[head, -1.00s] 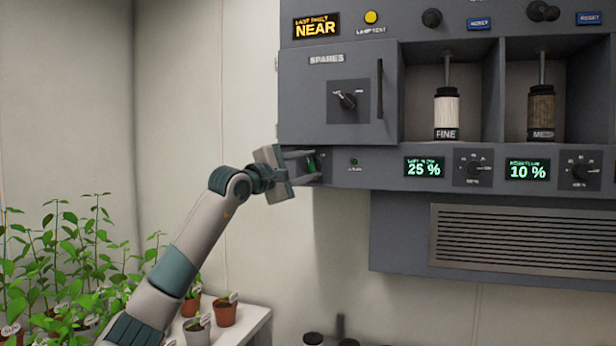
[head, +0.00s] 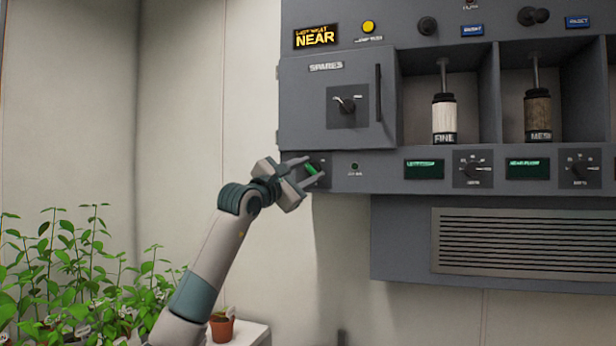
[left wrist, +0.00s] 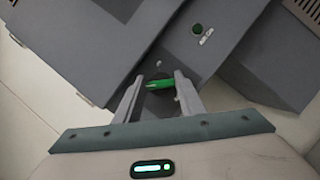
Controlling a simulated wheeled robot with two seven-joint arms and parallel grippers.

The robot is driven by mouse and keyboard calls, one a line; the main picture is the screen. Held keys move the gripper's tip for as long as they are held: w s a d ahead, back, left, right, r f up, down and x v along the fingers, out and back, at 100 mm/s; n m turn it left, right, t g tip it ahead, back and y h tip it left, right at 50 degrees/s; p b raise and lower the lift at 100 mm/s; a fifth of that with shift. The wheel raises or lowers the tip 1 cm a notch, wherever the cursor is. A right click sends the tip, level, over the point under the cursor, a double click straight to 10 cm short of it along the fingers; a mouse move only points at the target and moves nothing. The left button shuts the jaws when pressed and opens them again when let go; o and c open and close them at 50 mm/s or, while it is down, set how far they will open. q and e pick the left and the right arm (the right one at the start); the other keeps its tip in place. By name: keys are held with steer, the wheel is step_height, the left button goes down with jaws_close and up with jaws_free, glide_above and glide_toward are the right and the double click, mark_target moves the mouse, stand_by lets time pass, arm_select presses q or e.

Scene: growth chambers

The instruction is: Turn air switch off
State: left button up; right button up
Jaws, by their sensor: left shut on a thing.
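The air switch is a green handle (head: 311,169) at the left end of the grey cabinet's lower control strip. It also shows in the left wrist view (left wrist: 159,85), lying crosswise between the fingers. My left gripper (head: 306,170) is at the strip and shut on this green handle, with one finger on each side. The fingers also show in the left wrist view (left wrist: 158,92). A small dark green lamp (head: 354,166) with a tiny label sits just right of the switch; the lamp also shows in the left wrist view (left wrist: 197,29). My right gripper is not in view.
Above the strip is the spares door (head: 310,110) with a black knob and a bar handle. Two dark green displays (head: 424,170) and dials (head: 473,168) lie farther right. Potted plants (head: 75,270) stand lower left. The wall below the switch is clear.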

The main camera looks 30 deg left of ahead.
arm_select(q)
steer(key=shift+f, duration=0.15)
steer(key=o, duration=1)
steer(key=shift+o, duration=0.2)
steer(key=shift+s, duration=0.1)
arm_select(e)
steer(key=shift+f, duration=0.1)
arm_select(q)
steer(key=shift+s, duration=0.15)
steer(key=shift+s+f, duration=0.15)
steer(key=shift+s, duration=0.15)
steer(key=d+b+v, duration=0.1)
steer(key=b+v, duration=0.4)
steer(key=v, duration=1.1)
steer(key=shift+a, duration=0.45)
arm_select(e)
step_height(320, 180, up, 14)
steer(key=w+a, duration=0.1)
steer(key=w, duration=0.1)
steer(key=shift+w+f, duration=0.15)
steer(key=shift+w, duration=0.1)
arm_select(q)
steer(key=shift+s, duration=0.15)
